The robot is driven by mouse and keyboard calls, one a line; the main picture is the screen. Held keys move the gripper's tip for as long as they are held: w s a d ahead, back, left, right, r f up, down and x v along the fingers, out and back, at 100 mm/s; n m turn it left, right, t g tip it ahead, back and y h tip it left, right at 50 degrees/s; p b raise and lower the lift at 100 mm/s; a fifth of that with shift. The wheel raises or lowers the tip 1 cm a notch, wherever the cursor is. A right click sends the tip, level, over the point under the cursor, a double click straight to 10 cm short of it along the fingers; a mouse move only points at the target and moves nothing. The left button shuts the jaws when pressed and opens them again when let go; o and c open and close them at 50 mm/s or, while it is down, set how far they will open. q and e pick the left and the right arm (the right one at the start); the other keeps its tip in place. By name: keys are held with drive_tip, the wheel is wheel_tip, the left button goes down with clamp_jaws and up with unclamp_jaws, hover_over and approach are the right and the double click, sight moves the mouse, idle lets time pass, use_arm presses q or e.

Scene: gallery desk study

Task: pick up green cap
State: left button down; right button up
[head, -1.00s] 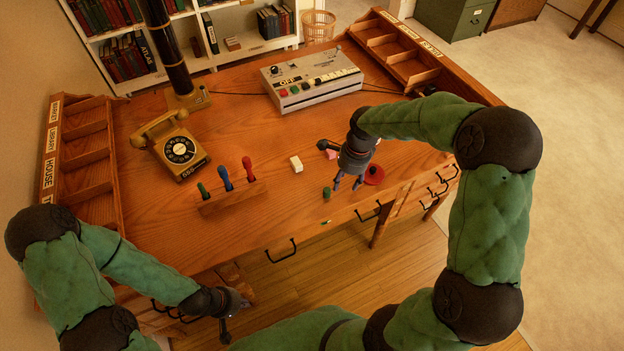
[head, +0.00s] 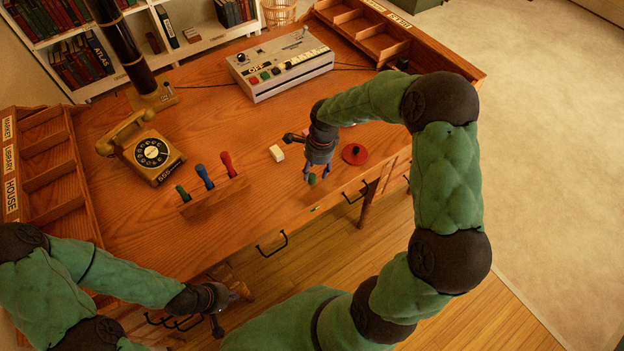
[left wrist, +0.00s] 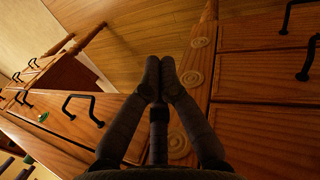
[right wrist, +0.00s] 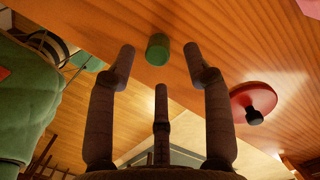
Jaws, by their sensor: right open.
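The green cap (head: 312,180) is a small green cylinder on the desk near its front edge. My right gripper (head: 317,173) is above it, pointing down, with its fingers partly in front of it. In the right wrist view, the green cap (right wrist: 158,50) shows between the two spread fingertips (right wrist: 160,58), with a gap on each side. That gripper is open and empty. My left gripper (head: 238,290) is low, in front of the desk's drawers. In the left wrist view, its fingertips (left wrist: 160,78) are together with nothing between them.
A red round knob-like piece (head: 355,154) lies right of the right gripper. A wooden rack (head: 215,198) with green, blue and red handles stands further left. Behind are a telephone (head: 150,152) and a switch console (head: 280,70).

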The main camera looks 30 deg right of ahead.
sight(312, 175)
drive_tip(key=f, duration=0.2)
drive_tip(key=f+b, duration=0.1)
drive_tip(key=shift+w+a+f, duration=0.15)
drive_tip(key=shift+a+f, duration=0.25)
drive_tip(key=shift+c, duration=0.3)
drive_tip(key=c, duration=0.8)
drive_tip(key=shift+r, duration=0.1)
